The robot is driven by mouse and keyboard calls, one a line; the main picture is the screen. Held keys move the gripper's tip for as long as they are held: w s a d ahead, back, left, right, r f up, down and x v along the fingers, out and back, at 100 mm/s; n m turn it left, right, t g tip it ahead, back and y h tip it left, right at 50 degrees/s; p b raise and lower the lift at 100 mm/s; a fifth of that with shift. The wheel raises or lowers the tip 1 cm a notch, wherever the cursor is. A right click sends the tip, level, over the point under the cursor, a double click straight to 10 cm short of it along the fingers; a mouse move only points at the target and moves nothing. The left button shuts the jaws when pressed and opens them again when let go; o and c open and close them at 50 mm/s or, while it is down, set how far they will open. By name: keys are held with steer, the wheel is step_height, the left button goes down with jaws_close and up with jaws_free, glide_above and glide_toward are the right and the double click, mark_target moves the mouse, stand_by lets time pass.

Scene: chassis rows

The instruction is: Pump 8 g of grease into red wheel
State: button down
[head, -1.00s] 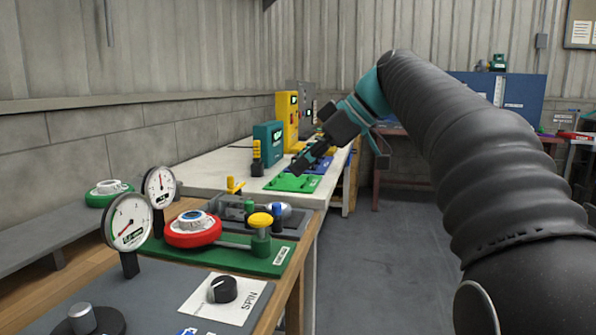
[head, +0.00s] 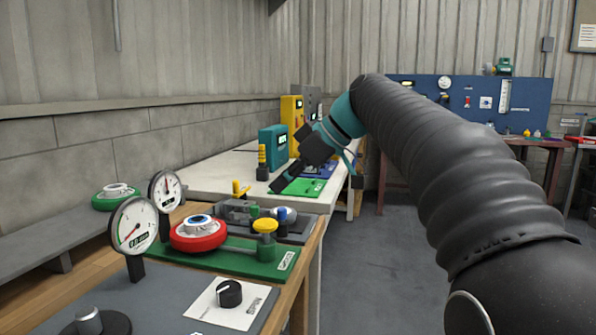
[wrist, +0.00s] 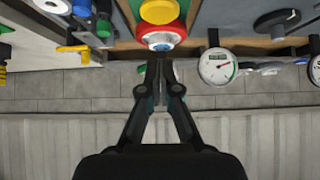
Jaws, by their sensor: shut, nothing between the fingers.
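The red wheel (head: 198,235), with a white and blue hub, sits on a green base plate (head: 236,264) on the near bench. A plunger with a yellow knob (head: 265,226) stands on the same plate, to the wheel's right. Two round dial gauges stand by the wheel, a nearer one (head: 133,226) and a farther one (head: 165,190). My gripper (head: 279,187) is shut and empty, in the air up and right of the wheel. In the wrist view its fingers (wrist: 160,66) point toward the red wheel (wrist: 160,34), and the yellow knob (wrist: 158,11) is just above it.
A SPIN panel with a black knob (head: 229,293) is at the bench front. A second wheel, green (head: 115,196), sits on the grey shelf behind. Teal and yellow boxes stand on the far white bench (head: 210,176). Grey floor (head: 380,265) is open to the right.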

mark_target(275, 223)
steer(key=x, duration=0.3)
steer(key=shift+a+f, duration=0.1)
steer(key=shift+f, duration=0.05)
step_height(275, 223, down, 2)
steer(key=shift+f, duration=0.85)
steer(key=shift+b, duration=0.3)
steer(key=shift+f+b, duration=1.25)
steer(key=shift+f, duration=0.3)
